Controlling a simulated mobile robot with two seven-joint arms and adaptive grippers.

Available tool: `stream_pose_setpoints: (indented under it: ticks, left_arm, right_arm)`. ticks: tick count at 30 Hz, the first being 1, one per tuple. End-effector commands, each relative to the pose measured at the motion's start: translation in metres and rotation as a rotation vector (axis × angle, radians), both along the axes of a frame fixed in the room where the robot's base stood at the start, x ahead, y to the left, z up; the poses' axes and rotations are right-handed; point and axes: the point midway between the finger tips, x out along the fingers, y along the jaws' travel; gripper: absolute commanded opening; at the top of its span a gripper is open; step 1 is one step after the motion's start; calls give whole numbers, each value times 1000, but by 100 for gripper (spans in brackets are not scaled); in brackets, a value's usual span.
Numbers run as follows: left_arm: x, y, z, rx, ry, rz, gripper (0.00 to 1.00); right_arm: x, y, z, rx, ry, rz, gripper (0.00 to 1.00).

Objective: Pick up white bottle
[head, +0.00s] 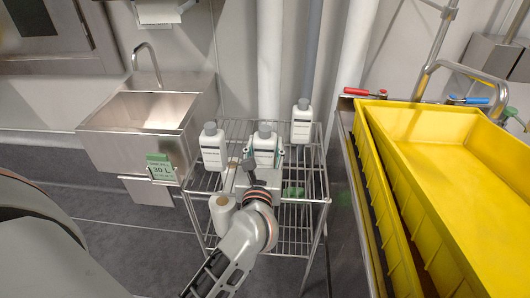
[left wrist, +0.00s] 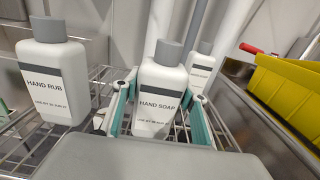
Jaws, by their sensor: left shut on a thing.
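Three white bottles with grey caps are at the wire rack. The middle one, labelled HAND SOAP, is the white bottle (head: 265,143); it also shows in the left wrist view (left wrist: 158,97). My left gripper (head: 264,161) is shut on it, with one teal-lined finger on each side of its body in the left wrist view (left wrist: 158,112). The bottle looks upright; I cannot tell whether its base touches the rack. The HAND RUB bottle (head: 213,148) stands to its left, and another white bottle (head: 301,123) stands behind it to the right. My right gripper is not in view.
The wire rack (head: 311,186) stands between a steel sink (head: 112,118) with a green 30 L sign (head: 160,167) and large yellow trays (head: 440,125). A whitish roll (head: 222,213) is left of my wrist. Vertical pipes (head: 270,60) rise behind the bottles.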

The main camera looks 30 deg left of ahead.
Motion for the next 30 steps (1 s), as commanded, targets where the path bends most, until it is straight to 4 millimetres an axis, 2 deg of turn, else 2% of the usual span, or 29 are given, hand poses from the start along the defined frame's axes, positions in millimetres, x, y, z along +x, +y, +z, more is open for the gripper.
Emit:
stream_pose_setpoints:
  ticks: [7,11,15,21,25,30]
  left_arm:
    - [0,0,7,1,-5,0,8]
    - [0,0,27,2,-13,0,8]
    - [0,0,61,1,-20,0,8]
    - [0,0,117,0,-21,0,8]
    - [0,0,148,0,-17,0,8]
    - [0,0,179,1,-12,0,8]
  right_arm:
    - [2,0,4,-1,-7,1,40]
    - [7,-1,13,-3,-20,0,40]
    - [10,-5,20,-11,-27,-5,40]
    - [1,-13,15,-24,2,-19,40]
    - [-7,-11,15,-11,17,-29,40]
    - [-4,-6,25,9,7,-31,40]
